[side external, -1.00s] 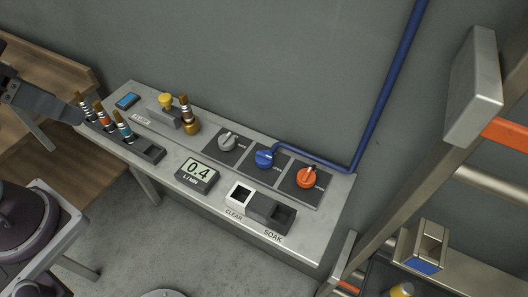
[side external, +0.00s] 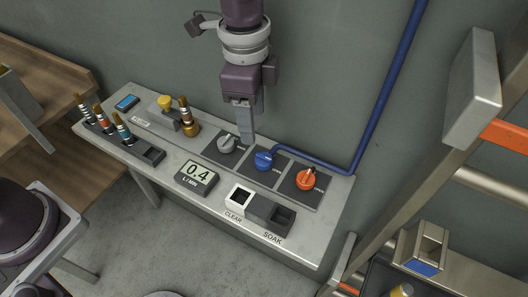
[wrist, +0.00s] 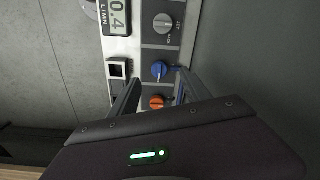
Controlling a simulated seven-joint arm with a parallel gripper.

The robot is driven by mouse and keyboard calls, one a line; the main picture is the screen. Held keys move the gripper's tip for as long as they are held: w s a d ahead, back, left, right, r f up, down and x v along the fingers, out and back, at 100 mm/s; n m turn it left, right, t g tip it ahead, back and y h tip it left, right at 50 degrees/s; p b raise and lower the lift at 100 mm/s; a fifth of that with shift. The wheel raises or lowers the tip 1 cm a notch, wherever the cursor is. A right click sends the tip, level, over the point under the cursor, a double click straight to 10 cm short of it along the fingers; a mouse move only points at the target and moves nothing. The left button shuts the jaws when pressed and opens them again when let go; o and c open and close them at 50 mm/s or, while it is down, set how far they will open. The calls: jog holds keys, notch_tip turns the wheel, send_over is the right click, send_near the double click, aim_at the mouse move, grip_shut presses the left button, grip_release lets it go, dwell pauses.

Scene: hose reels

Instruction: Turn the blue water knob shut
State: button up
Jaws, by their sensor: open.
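The blue water knob (side external: 264,159) sits on a dark square plate on the grey bench, between a grey knob (side external: 226,143) and an orange knob (side external: 306,179). It also shows in the wrist view (wrist: 159,69), just beyond the fingertips. My gripper (side external: 246,135) points down above the bench, over the gap between the grey and blue knobs in the side view, apart from the blue knob. In the wrist view my gripper (wrist: 158,82) has its two fingers spread with nothing between them. The knob's exact height below the fingertips is hard to tell.
A blue pipe (side external: 385,95) runs down the wall and along the bench to the blue knob. A display (side external: 197,174) reads 0.4 L/MIN. Brass-tipped nozzles (side external: 121,128) stand at the left. A ladder (side external: 430,150) is at the right.

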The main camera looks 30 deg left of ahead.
aim_at(264, 157)
jog(key=shift+m, duration=0.6)
jog(key=d+f, duration=0.2)
jog(key=f, duration=0.1)
jog(key=shift+w+d+f, duration=0.15)
jog(key=shift+w+f, duration=0.05)
jog(key=shift+f, duration=0.1)
notch_tip(264, 157, down, 7)
jog(key=shift+r, duration=0.2)
grip_shut()
